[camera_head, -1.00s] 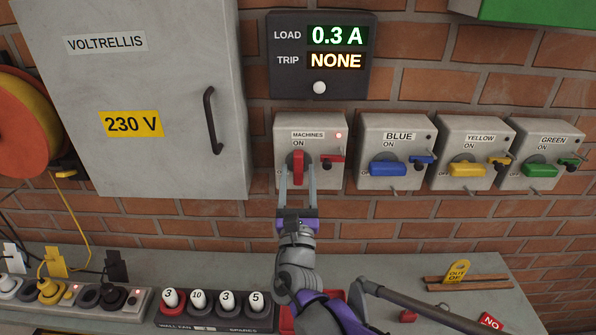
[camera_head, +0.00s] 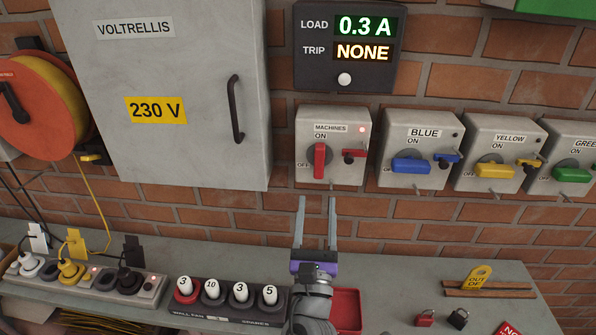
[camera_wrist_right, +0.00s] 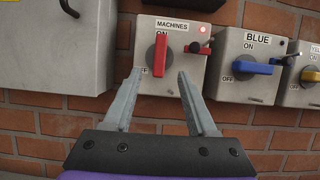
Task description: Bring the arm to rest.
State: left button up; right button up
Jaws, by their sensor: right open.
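My right gripper (camera_head: 315,215) is open and empty, below the MACHINES switch box (camera_head: 305,180) and apart from it. In the right wrist view its two grey fingers (camera_wrist_right: 157,95) point up toward the box. The red MACHINES handle (camera_head: 320,161) stands upright at ON, and it also shows in the right wrist view (camera_wrist_right: 160,55). A red light is lit on that box. The meter (camera_head: 345,79) reads LOAD 0.3 A and TRIP NONE. My left gripper is not in view.
BLUE (camera_head: 411,166), YELLOW (camera_head: 494,171) and GREEN (camera_head: 572,175) switches line the brick wall at right, handles horizontal. The bench (camera_head: 400,270) below holds a numbered spares rack (camera_head: 225,318), a red tray (camera_head: 346,310), padlocks (camera_head: 458,318) and a socket strip (camera_head: 150,288).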

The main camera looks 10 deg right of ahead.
jog(key=s+d+f+m+g+h, duration=0.1)
jog(key=s+d+f+m+g, duration=0.3)
jog(key=d+f+m+g, duration=0.45)
jog(key=s+d+f+m+g+h, duration=0.1)
jog(key=s+d+f+m+g, duration=0.25)
jog(key=d+f+m, duration=0.55)
jog(key=s+a+f+m+g+y, duration=0.2)
jog(key=s+a+f+m+y, duration=0.1)
jog(key=s+a+m+y, duration=0.1)
jog(key=s+a+f+m+g+y, duration=0.2)
jog(key=s+a+f+m+y, duration=0.2)
jog(key=m, duration=0.7)
jog(key=s+a, duration=0.2)
jog(key=a, duration=0.2)
jog(key=shift+s+f, duration=0.2)
jog(key=shift+f, duration=0.1)
jog(key=shift+m, duration=0.25)
